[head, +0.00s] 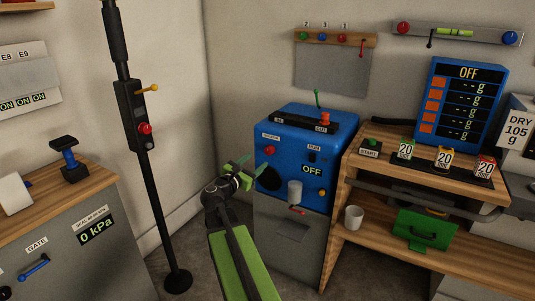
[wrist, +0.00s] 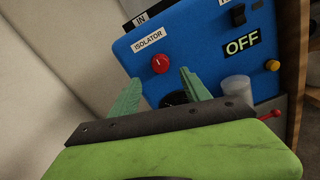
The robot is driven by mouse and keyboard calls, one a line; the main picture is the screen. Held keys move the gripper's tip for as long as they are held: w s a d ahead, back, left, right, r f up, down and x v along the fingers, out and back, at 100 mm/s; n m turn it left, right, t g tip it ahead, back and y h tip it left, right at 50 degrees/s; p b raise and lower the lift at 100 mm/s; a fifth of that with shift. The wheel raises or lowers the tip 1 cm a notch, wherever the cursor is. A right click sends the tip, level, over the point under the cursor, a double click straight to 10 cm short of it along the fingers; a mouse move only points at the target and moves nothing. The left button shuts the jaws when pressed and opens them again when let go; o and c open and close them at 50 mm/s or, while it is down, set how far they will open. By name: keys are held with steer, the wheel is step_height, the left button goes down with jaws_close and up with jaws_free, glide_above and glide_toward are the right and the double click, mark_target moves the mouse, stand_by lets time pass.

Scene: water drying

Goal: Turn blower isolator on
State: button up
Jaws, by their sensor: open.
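The blower (head: 318,144) is a blue box on a grey cabinet in the middle of the head view. Its isolator (wrist: 160,63) is a round red knob with a pale mark, just under the ISOLATOR label (wrist: 149,40); the knob also shows in the head view (head: 269,151). A display (wrist: 241,43) on the same panel reads OFF. My gripper (head: 241,172) is open and empty, in front of the blower's left side. In the wrist view its two green fingers (wrist: 160,90) point at the panel, with the knob between and beyond their tips, apparently apart from them.
On the blower panel are a black switch (wrist: 238,14), a yellow button (wrist: 272,65), a clear cup (wrist: 236,89) and a small red-tipped lever (wrist: 270,115). A black pole stand (head: 154,190) stands left of my arm. A wooden shelf (head: 435,165) stands at right.

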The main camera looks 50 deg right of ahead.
mark_target(268, 151)
steer(key=x, duration=0.9)
steer(key=shift+d, duration=0.2)
jaws_close()
